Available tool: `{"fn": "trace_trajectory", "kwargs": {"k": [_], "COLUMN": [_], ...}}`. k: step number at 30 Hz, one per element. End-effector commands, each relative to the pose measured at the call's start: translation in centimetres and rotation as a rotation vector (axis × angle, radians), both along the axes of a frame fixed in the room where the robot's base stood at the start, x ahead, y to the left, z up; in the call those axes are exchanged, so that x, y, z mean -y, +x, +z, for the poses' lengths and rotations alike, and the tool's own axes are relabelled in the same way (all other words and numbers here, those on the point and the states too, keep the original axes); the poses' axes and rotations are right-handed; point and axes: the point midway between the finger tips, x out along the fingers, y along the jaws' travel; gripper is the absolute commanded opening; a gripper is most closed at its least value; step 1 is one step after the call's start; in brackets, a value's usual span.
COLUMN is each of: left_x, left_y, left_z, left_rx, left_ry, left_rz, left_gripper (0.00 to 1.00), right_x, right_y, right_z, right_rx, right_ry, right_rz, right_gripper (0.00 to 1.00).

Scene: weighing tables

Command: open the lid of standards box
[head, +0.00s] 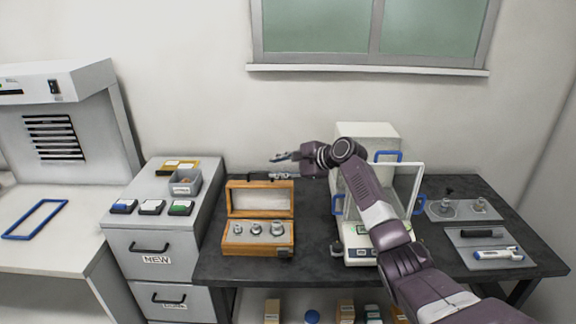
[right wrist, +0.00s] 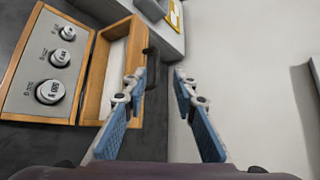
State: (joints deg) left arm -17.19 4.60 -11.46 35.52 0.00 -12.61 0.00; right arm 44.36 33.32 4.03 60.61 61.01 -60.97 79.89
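The wooden standards box (head: 230,244) stands on the dark table with its lid (head: 233,199) raised, standing up at the back. Several metal weights sit in its grey insert; the box also shows in the right wrist view (right wrist: 22,72). A dark handle (right wrist: 152,66) is on the lid's outer side. My right gripper (head: 276,158) is behind and above the lid's top edge. In the right wrist view its blue-padded fingers (right wrist: 158,84) are apart with nothing between them. The left finger overlaps the lid's edge in the picture; contact cannot be told. My left gripper is not in view.
A balance (head: 360,255) with an open glass door stands right of the box, close to my right arm. A grey cabinet (head: 150,215) with small boxes stands at the left. Trays (head: 490,262) lie at the table's right. The wall is behind.

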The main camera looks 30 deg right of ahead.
Motion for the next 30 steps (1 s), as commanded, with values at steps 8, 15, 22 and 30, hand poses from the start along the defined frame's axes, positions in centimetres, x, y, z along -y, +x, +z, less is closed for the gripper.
{"fn": "trace_trajectory", "kwargs": {"k": [8, 15, 22, 30], "left_x": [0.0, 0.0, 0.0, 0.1], "left_y": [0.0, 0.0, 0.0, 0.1], "left_z": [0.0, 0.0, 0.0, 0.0], "left_rx": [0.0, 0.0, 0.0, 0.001], "left_ry": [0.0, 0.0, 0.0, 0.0], "left_rz": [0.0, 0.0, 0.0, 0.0], "left_gripper": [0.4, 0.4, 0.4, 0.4], "right_x": [1.1, 1.3, 1.3, 1.3], "right_y": [-3.1, -3.7, -3.7, -3.7], "right_z": [1.9, 2.3, 2.3, 2.2], "right_rx": [0.002, 0.003, 0.003, 0.002], "right_ry": [0.0, 0.001, 0.001, 0.001], "right_rz": [0.0, 0.001, 0.001, 0.0], "right_gripper": [0.26, 0.26, 0.26, 0.26]}}
